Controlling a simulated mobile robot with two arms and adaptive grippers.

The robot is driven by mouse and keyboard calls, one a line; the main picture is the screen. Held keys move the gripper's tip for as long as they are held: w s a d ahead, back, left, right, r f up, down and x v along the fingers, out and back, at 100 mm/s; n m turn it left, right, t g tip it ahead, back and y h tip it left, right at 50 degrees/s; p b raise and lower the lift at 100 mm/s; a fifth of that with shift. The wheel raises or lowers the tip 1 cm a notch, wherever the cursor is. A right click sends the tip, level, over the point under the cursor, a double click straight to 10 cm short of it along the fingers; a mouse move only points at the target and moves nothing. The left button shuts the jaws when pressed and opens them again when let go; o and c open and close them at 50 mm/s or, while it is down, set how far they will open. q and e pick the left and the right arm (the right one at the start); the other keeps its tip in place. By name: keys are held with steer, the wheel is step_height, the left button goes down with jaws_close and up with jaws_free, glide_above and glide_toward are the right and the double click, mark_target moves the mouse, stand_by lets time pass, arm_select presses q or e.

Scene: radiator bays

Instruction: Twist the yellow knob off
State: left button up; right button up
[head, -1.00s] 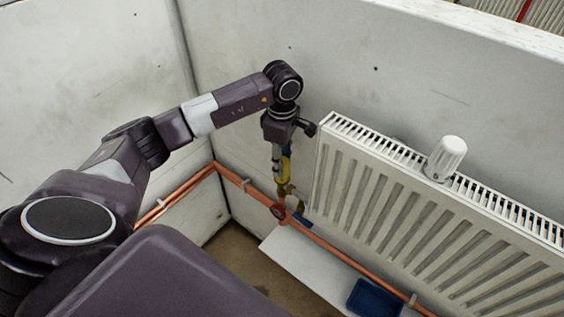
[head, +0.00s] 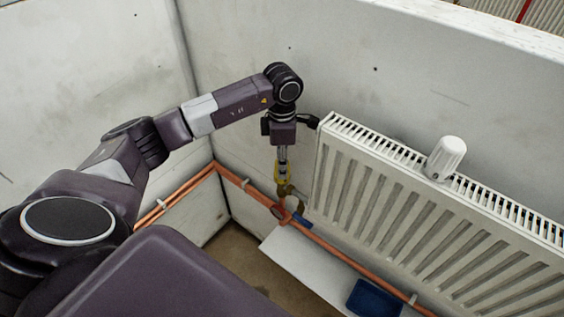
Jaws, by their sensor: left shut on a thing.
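The yellow knob (head: 281,173) sits on top of a brass valve (head: 287,190) at the left end of the radiator, above the copper pipe. My left gripper (head: 282,170) points straight down over the knob and is shut on it. Its fingers hide part of the knob. I cannot tell whether the knob is loose from the valve. My right gripper is not in view.
The white radiator (head: 400,200) stands close to the right of my left gripper. A white cylindrical piece (head: 445,158) stands on its top. Copper pipes (head: 340,255) run low along the walls. A blue tray (head: 372,298) lies on a white board (head: 310,262) below.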

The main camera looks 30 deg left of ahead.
arm_select(q)
steer(key=shift+r, duration=0.25)
stand_by(0.3)
steer(key=shift+r, duration=0.35)
steer(key=shift+w+p, duration=0.1)
steer(key=shift+p, duration=0.2)
steer(key=shift+r+p, duration=1.4)
steer(key=shift+r, duration=1.15)
